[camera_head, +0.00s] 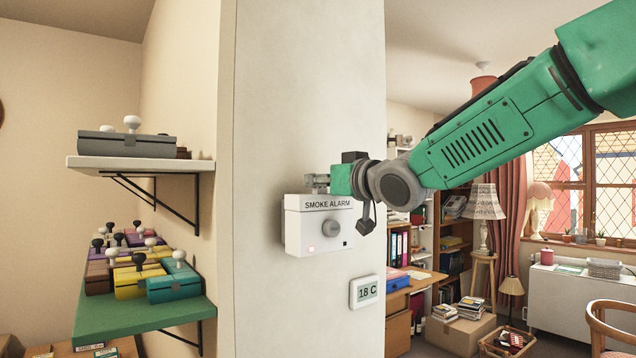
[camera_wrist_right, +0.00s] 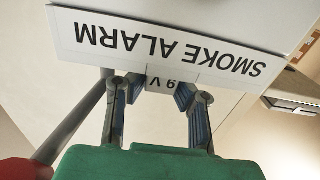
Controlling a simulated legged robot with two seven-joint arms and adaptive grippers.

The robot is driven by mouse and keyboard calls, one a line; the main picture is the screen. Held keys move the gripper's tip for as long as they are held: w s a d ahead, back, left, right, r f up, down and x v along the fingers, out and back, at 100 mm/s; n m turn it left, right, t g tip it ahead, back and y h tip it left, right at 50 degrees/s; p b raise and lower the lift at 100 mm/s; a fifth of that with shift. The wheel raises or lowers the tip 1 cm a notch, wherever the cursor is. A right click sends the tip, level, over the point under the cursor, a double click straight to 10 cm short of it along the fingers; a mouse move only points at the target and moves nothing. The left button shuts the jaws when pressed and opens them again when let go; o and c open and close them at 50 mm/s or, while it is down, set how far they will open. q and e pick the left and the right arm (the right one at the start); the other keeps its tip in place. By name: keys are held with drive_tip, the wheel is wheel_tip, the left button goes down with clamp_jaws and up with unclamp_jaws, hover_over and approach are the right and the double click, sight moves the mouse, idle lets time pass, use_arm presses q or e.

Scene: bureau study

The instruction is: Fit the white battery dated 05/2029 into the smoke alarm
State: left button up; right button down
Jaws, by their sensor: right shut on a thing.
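The white smoke alarm (camera_head: 304,228) is on the pale wall, with a round grey knob and a lit red square on its front. Its lettering shows upside down in the wrist view (camera_wrist_right: 95,33). My right gripper (camera_head: 318,182) is just above the alarm's top edge, reaching in from the right. In the wrist view its two fingers (camera_wrist_right: 160,92) are shut on a white block marked 9 V (camera_wrist_right: 163,83), close against the alarm. No date shows on the block, and I cannot tell how far it is inside the alarm. My left gripper is not in view.
A small white 18 C display (camera_head: 366,291) is on the wall below right. At left, a green shelf (camera_head: 140,315) bears several coloured boxes with knobs, and a white shelf (camera_head: 145,163) bears a grey box (camera_head: 123,144). A furnished room lies beyond the wall at right.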

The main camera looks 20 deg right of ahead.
drive_tip(key=shift+f+b, duration=0.3)
drive_tip(key=shift+f, duration=0.1)
drive_tip(key=c, duration=1.4)
unclamp_jaws()
drive_tip(key=shift+o, duration=0.2)
wheel_tip(320, 180, up, 3)
drive_tip(key=shift+f+p, duration=0.2)
drive_tip(key=shift+p, duration=0.95)
wheel_tip(320, 180, up, 2)
drive_tip(key=shift+d+r+p, duration=0.1)
drive_tip(key=shift+r+p, duration=0.15)
drive_tip(key=shift+p, duration=0.9)
drive_tip(key=shift+r+p, duration=0.5)
drive_tip(key=shift+r, duration=0.5)
drive_tip(key=shift+f, duration=0.1)
